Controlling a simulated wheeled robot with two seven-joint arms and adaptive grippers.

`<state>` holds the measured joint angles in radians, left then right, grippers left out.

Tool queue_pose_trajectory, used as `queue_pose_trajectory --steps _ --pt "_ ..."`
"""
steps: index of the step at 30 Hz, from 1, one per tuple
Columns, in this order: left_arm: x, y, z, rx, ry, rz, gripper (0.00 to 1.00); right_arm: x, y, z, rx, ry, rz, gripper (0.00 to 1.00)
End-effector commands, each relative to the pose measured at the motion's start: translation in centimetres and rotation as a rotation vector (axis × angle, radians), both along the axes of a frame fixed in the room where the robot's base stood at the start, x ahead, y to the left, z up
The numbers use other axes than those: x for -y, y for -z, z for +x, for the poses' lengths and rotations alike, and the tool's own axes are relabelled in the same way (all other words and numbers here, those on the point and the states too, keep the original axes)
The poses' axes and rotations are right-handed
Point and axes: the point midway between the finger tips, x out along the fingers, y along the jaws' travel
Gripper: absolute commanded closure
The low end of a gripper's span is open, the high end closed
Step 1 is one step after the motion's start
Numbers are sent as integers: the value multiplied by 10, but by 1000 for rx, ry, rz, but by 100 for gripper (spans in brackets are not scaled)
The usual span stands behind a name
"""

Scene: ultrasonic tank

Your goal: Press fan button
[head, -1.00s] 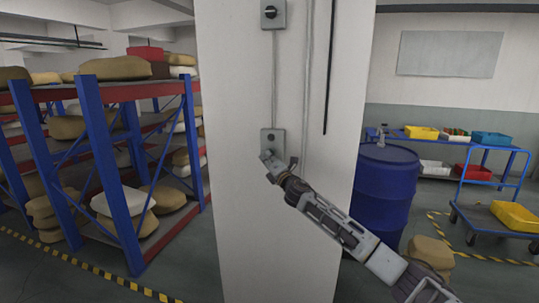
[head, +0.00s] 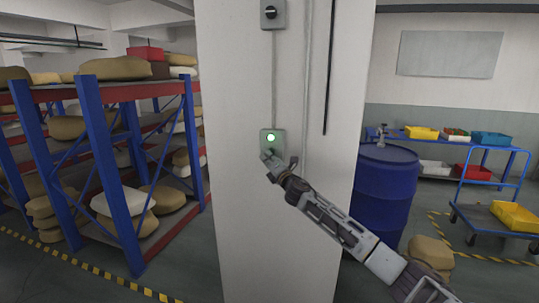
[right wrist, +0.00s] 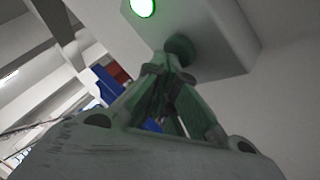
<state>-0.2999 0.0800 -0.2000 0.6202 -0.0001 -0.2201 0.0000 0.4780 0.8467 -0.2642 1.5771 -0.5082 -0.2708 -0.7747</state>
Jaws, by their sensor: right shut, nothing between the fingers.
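A small grey button box (head: 279,140) is mounted on the white pillar in the head view, with a lit green lamp (head: 270,138) on it. My right gripper (head: 266,155) is shut and empty, its fingertips at the lower part of the box. In the right wrist view, the box (right wrist: 215,35) fills the upper part, with the glowing green lamp (right wrist: 143,6) at its top left. The shut fingertips (right wrist: 168,60) meet a round dark green button (right wrist: 180,50) below the lamp and appear to touch it. My left gripper is out of view.
A blue barrel (head: 385,185) stands right of the pillar, behind my right arm. A blue and red rack (head: 110,160) with sacks stands at left.

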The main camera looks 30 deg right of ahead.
Motion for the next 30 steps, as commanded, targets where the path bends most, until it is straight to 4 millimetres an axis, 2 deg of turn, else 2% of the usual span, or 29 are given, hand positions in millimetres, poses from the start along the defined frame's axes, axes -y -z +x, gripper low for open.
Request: queue_pose_trajectory --steps 15,30 --pt "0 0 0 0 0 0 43 5 -2 2 2 5 1 100" --pt "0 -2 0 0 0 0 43 0 -1 -3 0 5 0 100"
